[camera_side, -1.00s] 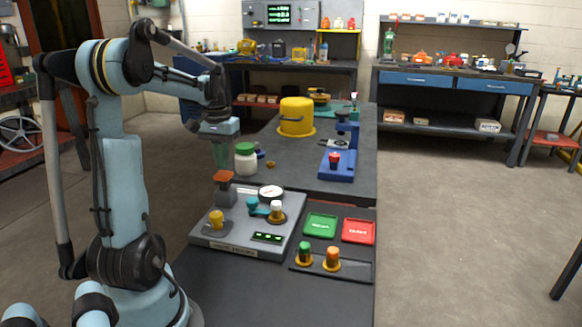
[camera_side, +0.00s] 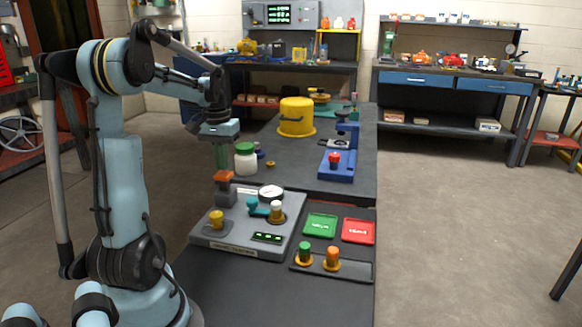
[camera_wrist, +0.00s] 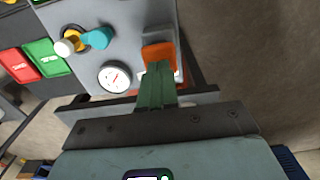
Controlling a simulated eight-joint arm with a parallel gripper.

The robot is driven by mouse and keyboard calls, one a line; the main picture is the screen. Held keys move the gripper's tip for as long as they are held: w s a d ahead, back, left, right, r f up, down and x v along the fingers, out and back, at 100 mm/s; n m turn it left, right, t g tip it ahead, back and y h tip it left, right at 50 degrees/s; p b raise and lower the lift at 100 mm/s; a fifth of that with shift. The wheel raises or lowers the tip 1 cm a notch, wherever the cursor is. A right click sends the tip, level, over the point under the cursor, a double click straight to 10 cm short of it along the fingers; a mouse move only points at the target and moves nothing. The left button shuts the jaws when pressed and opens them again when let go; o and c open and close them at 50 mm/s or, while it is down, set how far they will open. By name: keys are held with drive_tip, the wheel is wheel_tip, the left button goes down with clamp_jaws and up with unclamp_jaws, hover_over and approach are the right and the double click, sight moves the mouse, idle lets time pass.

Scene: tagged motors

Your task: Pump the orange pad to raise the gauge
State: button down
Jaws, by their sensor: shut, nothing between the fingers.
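The orange pad (camera_side: 223,176) sits on a grey block at the back left of the grey panel (camera_side: 215,240); it also shows in the wrist view (camera_wrist: 158,52). My gripper (camera_side: 222,168) is shut and empty, pointing down at the pad. Its green fingertips (camera_wrist: 158,72) meet or nearly meet the pad's top and hide part of it. The round white gauge (camera_side: 271,192) stands right of the pad; in the wrist view (camera_wrist: 115,77) it has a red needle, whose exact reading is too small to tell.
On the panel are a yellow knob (camera_side: 216,218), a teal and white valve (camera_side: 262,209) and a small display (camera_side: 267,237). Green (camera_side: 320,225) and red (camera_side: 358,230) trays lie to the right. A white jar (camera_side: 245,158) stands behind the pad.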

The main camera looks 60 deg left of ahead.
drive_tip(key=shift+f, duration=1.65)
drive_tip(key=shift+r, duration=1.85)
drive_tip(key=shift+f, duration=1.85)
drive_tip(key=shift+r, duration=1.85)
drive_tip(key=shift+r, duration=0.15)
